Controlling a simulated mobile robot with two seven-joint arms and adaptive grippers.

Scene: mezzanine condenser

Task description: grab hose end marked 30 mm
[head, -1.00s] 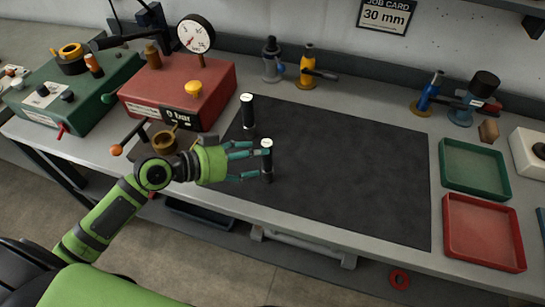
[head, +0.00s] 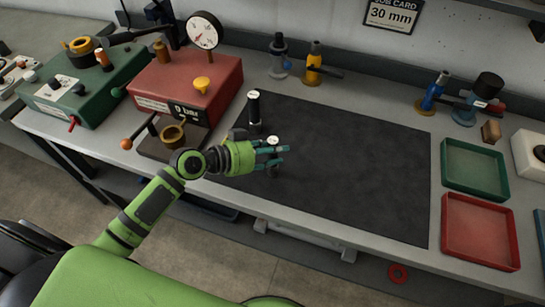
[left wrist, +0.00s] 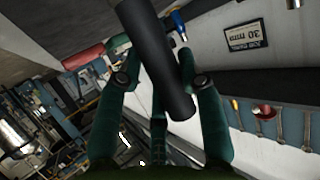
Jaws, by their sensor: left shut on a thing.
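Two dark cylindrical hose ends with pale round tops are at the left part of the black mat (head: 350,170). My left gripper (head: 274,154) is shut around the nearer hose end (head: 272,171), which looks about upright. I cannot tell whether its foot touches the mat. The other hose end (head: 254,112) stands upright just behind the gripper, apart from it. The marks on both tops are too small to read. In the left wrist view the held hose end (left wrist: 156,58) runs between the green fingers (left wrist: 160,110). My right gripper is not in view.
A red gauge box (head: 187,85) and a green box (head: 88,85) stand left of the mat. Several small tools line the back. A green tray (head: 445,170) and a red tray (head: 447,232) lie at right. A wall card (head: 391,15) reads 30 mm. The mat's middle and right are clear.

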